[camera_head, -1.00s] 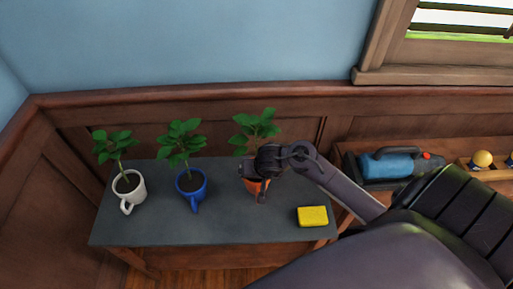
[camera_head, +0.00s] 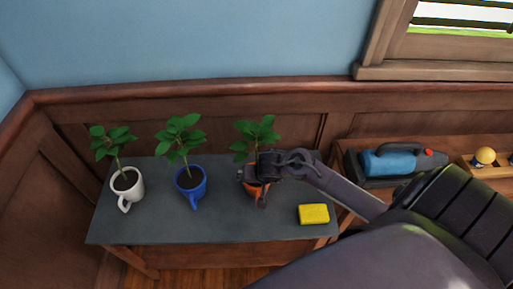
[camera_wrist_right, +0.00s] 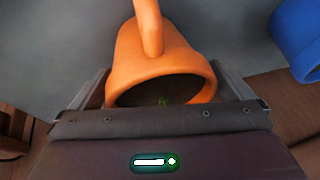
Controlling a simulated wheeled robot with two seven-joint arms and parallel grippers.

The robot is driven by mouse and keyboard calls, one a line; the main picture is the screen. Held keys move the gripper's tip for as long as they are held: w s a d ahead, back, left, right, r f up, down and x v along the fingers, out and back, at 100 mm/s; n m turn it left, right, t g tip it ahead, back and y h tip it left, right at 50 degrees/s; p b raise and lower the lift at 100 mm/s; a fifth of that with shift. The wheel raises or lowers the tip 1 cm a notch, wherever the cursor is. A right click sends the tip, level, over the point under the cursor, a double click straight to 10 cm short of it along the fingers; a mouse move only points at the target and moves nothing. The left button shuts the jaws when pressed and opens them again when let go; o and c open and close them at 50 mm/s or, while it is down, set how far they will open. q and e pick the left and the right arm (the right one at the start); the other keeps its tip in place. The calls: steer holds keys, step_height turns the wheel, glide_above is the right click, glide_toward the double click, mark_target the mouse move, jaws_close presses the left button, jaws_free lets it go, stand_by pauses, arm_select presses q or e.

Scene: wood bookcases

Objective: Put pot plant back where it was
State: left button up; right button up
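The orange mug with a green plant (camera_head: 257,132) is over the right half of the dark table top (camera_head: 228,222). My right gripper (camera_head: 260,168) is at its rim, fingers on both sides of it. In the right wrist view the orange mug (camera_wrist_right: 160,65) fills the space between the fingers (camera_wrist_right: 162,95), its handle pointing to the top of the picture. The gripper looks shut on it. I cannot tell whether the mug's base touches the table. My left gripper is not in view.
A white mug plant (camera_head: 128,188) and a blue mug plant (camera_head: 190,186) stand to the left, the blue one closer. A yellow sponge (camera_head: 313,214) lies to the right. A blue vacuum-like device (camera_head: 390,162) is on the low shelf at right. The table's front left is clear.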

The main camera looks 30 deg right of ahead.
steer(key=shift+r, duration=0.1)
steer(key=shift+r, duration=0.25)
steer(key=p+v, duration=0.5)
steer(key=v, duration=0.6)
steer(key=shift+s+r, duration=0.2)
steer(key=shift+r, duration=0.05)
